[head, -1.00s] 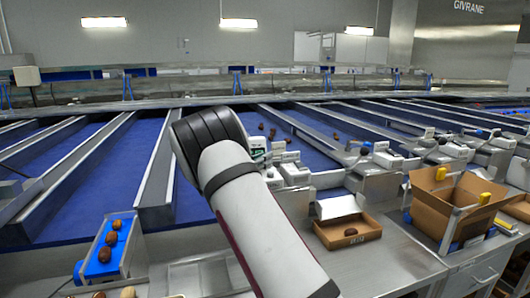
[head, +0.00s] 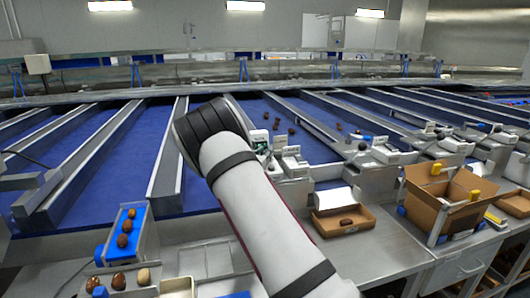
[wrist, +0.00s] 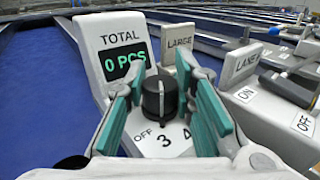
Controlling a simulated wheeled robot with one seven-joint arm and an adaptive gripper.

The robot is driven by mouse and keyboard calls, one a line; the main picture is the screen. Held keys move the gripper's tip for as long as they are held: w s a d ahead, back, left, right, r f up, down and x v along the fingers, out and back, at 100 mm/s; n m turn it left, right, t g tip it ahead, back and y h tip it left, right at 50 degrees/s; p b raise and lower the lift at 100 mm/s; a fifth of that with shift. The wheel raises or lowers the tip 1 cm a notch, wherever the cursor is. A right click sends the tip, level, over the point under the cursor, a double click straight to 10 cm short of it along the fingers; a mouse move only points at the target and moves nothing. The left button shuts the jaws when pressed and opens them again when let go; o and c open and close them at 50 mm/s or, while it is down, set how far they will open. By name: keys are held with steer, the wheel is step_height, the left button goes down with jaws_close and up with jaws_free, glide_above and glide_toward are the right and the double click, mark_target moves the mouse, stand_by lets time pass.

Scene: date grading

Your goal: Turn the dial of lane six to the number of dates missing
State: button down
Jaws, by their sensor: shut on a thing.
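The dial is a black round knob (wrist: 160,97) on a white sloped panel in the wrist view. OFF, 3 and 4 show printed around its near side; other marks are hidden by the knob and fingers. My gripper (wrist: 161,72) is shut on the knob, one teal-padded finger on each side. A display (wrist: 125,58) under the word TOTAL reads 0 PCS. A switch box (wrist: 262,100) to the right carries a LANE label, whose number I cannot read surely, and ON and OFF marks.
A block marked LARGE (wrist: 178,45) stands behind the dial. In the head view, a small cardboard tray (head: 325,228) holds a date (head: 346,222). A larger open carton (head: 425,213) stands right of it. Several dates (head: 278,122) lie on the blue belt behind the control boxes.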

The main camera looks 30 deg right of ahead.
mark_target(265, 151)
steer(key=c, duration=1.3)
jaws_free()
step_height(265, 151, up, 10)
